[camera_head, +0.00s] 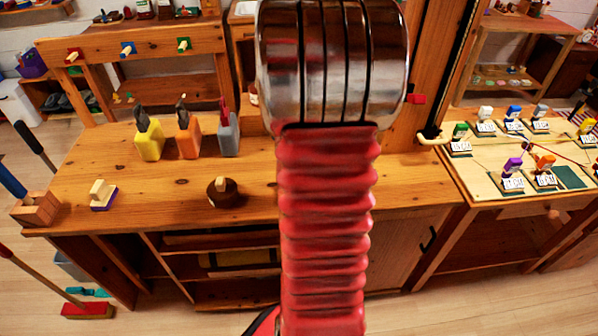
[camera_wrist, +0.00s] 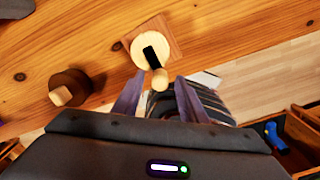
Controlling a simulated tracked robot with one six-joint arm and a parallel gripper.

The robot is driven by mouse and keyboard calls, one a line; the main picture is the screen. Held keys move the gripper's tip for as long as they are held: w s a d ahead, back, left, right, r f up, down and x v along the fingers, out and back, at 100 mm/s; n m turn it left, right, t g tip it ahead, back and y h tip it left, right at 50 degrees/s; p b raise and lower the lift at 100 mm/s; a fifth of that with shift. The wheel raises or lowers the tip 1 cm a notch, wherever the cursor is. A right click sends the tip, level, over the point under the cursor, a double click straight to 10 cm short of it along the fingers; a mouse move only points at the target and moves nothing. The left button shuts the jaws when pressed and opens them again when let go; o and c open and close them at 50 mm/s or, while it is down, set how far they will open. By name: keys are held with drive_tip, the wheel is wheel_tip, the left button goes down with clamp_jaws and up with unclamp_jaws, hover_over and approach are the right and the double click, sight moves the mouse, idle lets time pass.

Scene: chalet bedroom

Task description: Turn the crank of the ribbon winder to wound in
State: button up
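The ribbon winder (camera_wrist: 137,50) appears to be the pale round disc on a square wooden base, on the bench top in the wrist view. Its crank is a black bar (camera_wrist: 150,56) across the disc, ending in a round wooden knob (camera_wrist: 160,80). The bar points toward my gripper. My gripper (camera_wrist: 161,77) is open, one finger on each side of the knob in the picture; I cannot tell whether either touches it. In the head view my red arm hides both winder and gripper. No ribbon is discernible.
A dark brown round piece with a wooden peg (camera_wrist: 70,86) stands left of the winder; it also shows in the head view (camera_head: 222,191). Yellow (camera_head: 149,142), orange (camera_head: 188,139) and grey (camera_head: 228,136) tool holders stand behind it. A small block (camera_head: 103,195) sits near the left edge.

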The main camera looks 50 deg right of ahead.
drive_tip(key=shift+f, duration=0.6)
drive_tip(key=shift+c, duration=0.6)
clamp_jaws()
